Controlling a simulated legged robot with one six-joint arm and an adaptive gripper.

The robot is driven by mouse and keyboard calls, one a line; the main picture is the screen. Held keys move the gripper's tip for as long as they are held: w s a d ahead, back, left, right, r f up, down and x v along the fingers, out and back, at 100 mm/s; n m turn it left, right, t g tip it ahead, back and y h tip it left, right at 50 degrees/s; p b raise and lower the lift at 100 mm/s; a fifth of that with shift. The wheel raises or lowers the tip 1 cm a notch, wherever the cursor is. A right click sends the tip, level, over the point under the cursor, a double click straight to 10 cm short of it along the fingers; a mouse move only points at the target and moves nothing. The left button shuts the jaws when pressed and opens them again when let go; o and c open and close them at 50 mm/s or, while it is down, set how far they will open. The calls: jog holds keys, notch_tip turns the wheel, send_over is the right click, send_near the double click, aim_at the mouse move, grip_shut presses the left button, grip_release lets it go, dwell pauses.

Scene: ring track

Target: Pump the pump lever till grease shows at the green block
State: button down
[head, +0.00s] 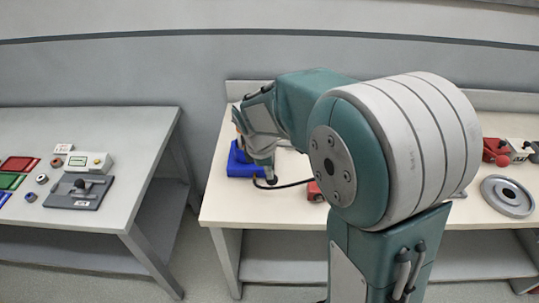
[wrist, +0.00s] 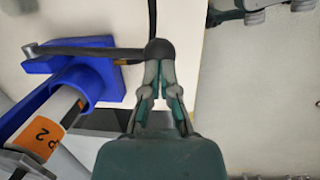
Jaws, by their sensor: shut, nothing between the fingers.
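The blue pump (head: 241,163) stands at the left of the right-hand table; its blue body also shows in the wrist view (wrist: 85,77). Its dark lever (wrist: 105,53) runs across to a round black knob (wrist: 159,51). My gripper (wrist: 162,68) is shut and empty, with its tips right at the knob; whether they touch it I cannot tell. In the head view my gripper (head: 264,165) points down beside the pump, near the dark knob. I cannot make out the green block; my arm covers much of the table. No grease is visible.
A black hose (head: 290,185) runs from near the pump to a red part (head: 315,191). A grey disc (head: 507,197) and red parts (head: 495,150) lie at the right. The left table (head: 90,130) holds coloured trays and a grey device, with a gap between tables.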

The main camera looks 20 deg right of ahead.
jog(key=f, duration=0.2)
jog(key=s+f, duration=0.1)
jog(key=f, duration=0.2)
jog(key=shift+a+f, duration=0.15)
jog(key=shift+s+f, duration=0.25)
jog(key=shift+f, duration=0.15)
jog(key=shift+r, duration=0.1)
jog(key=s+a+r, duration=0.1)
jog(key=a+r, duration=0.1)
jog(key=r, duration=0.4)
jog(key=s+a+r, duration=0.1)
jog(key=s+r, duration=0.1)
jog(key=r, duration=0.5)
jog(key=shift+a+r+t, duration=0.3)
jog(key=shift+a+t, duration=0.1)
jog(key=shift+d, duration=0.1)
dwell(0.7)
